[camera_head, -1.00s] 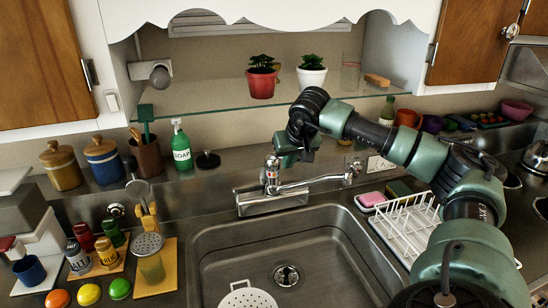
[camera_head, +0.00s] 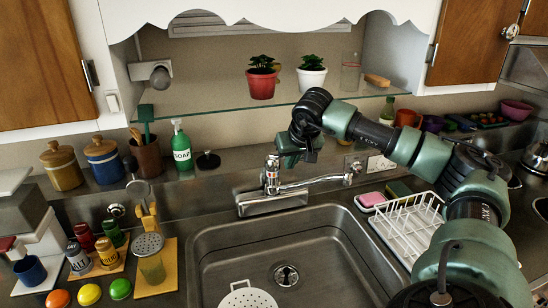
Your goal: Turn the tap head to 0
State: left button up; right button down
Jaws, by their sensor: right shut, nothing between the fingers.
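The chrome tap (camera_head: 270,190) stands at the back edge of the sink (camera_head: 215,238). Its spout (camera_head: 318,183) points to the right, toward the dish rack, and lies behind the basin's back rim. My right gripper (camera_head: 284,164) is shut and empty, just right of the top of the tap body. From this view I cannot tell whether it touches the tap head. Part of the tap's upper right side is close behind or beside the gripper. My left gripper is not in view.
A white dish rack (camera_head: 408,228) and a pink sponge (camera_head: 371,199) stand right of the sink. A green soap bottle (camera_head: 181,146) stands left behind the tap. A glass shelf (camera_head: 220,105) with potted plants hangs above. The basin is mostly free.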

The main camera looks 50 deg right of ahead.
notch_tip(320, 180, up, 8)
jog(key=p, duration=0.7)
dwell(0.5)
